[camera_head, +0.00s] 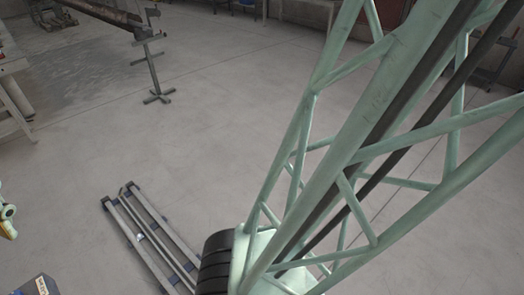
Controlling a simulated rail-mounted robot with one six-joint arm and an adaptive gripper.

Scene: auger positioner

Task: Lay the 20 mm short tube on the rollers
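I cannot pick out the 20 mm short tube in this view. I cannot identify the rollers for certain either. A black ribbed cylinder (214,263) shows at the bottom centre, partly cut off by the lower edge and by a pale green lattice frame (345,150). I cannot tell whether it is a roller. No gripper fingers are visible, so I cannot see what my gripper holds.
A low frame with long grey bars (152,238) lies on the floor. A rusty pipe (105,14) rests on a stand (155,75) at upper left. A pale-and-yellow part (7,213) is cut off at the left edge. The middle floor is clear.

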